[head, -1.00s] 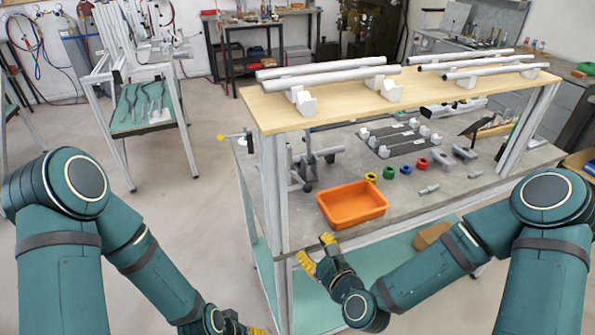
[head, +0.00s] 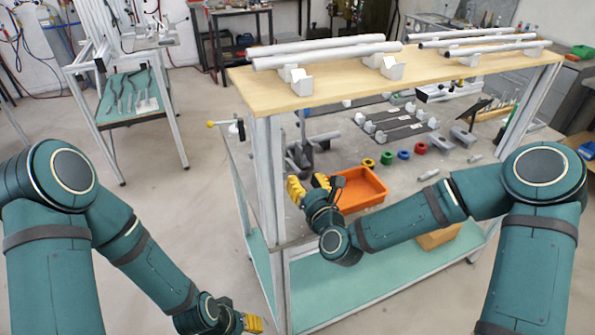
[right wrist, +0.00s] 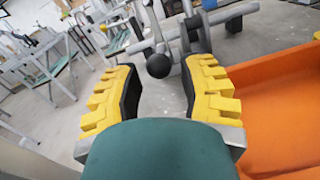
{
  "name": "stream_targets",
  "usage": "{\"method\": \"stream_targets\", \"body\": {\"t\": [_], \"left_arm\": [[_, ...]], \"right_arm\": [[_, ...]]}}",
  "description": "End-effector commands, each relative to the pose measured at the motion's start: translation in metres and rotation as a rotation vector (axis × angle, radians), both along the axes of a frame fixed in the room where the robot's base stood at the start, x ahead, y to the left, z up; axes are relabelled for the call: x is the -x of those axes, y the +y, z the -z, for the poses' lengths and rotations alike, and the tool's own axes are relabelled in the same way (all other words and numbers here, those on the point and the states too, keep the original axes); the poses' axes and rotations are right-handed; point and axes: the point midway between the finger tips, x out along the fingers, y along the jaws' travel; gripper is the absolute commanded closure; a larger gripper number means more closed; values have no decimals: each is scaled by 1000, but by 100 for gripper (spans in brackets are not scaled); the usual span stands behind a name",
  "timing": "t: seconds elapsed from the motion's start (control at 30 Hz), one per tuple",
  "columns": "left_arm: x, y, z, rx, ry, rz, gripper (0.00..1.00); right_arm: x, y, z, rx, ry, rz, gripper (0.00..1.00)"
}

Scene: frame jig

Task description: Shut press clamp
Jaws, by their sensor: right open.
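A grey metal device (head: 302,150) that looks like the press clamp stands at the left end of the bench's lower surface, partly behind my right gripper. In the right wrist view, its lever (right wrist: 155,30) ends in a black ball knob (right wrist: 158,66). The lever runs up out of the picture, so I cannot tell its full angle. My right gripper (head: 308,184) is open and empty. The knob shows beyond and between its yellow fingertips (right wrist: 163,85), apart from them. My left gripper (head: 252,323) is low at the bottom edge, away from the bench; its jaws are unclear.
An orange bin (head: 362,190) stands just right of my right gripper. A wooden shelf (head: 420,85) with metal tubes lies above the bench, and its post (head: 268,180) stands left of the gripper. Coloured rings (head: 403,155) lie farther back. A yellow-knobbed part (head: 210,124) sticks out left.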

Motion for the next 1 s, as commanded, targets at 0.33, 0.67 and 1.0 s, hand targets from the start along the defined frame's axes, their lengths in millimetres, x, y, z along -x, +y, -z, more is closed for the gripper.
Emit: {"method": "stream_targets", "body": {"t": [0.33, 0.67, 1.0], "left_arm": [[-1, 0, 5, 0, -3, -1, 53], [-1, 0, 6, 0, -3, -1, 53], [-1, 0, 6, 0, -3, -1, 53]], "right_arm": [[-46, 13, 1, 0, 0, -1, 60], [-52, 14, 0, 0, 1, -1, 60], [-52, 14, 0, 1, 1, -1, 100]]}}
